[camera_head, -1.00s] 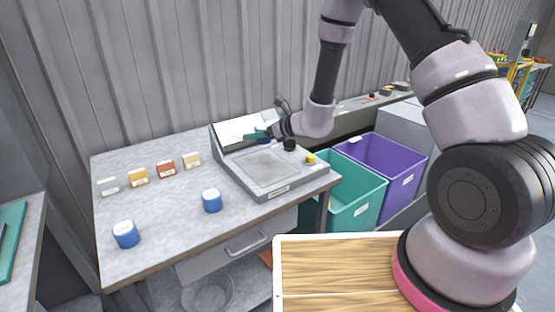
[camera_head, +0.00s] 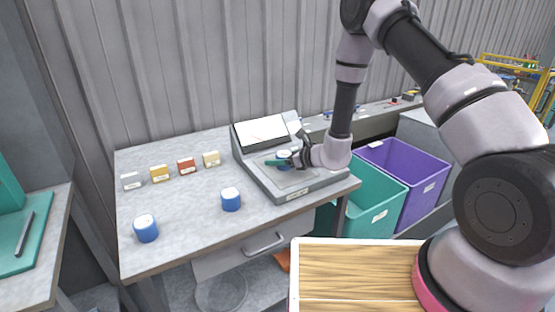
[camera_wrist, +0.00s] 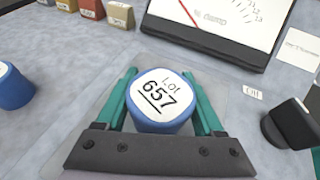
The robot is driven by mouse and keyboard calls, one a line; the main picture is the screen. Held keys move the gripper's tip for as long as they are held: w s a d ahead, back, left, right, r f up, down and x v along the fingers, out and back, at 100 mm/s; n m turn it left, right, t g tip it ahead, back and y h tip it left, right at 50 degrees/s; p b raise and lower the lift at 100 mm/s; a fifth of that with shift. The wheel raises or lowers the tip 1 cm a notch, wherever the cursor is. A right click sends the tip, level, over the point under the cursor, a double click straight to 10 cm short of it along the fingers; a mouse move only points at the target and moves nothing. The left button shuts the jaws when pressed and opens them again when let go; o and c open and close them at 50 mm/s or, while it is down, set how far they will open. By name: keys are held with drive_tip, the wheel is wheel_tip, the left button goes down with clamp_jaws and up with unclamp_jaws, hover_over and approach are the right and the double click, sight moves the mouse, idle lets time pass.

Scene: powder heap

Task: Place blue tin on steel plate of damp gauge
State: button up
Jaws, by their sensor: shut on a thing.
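My gripper (camera_head: 290,161) is shut on a blue tin (camera_head: 284,155) with a white top. The tin is over the steel plate (camera_head: 300,181) of the damp gauge (camera_head: 254,167). In the wrist view the tin (camera_wrist: 160,98) sits upright between my teal fingers, its label reading "Lot 657". Whether its base touches the plate is hidden. The gauge's dial (camera_wrist: 215,20) with a red needle stands behind the plate. Two other blue tins stand on the table, one left of the gauge (camera_head: 231,200) and one near the front left (camera_head: 146,229).
White, yellow, red and cream blocks (camera_head: 186,166) stand in a row at the table's back left. A dark knob (camera_wrist: 290,124) is right of the plate. Teal (camera_head: 372,195) and purple (camera_head: 408,180) bins stand right of the table (camera_head: 185,240).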

drive_tip(key=o, duration=1.5)
drive_tip(key=shift+f, duration=0.1)
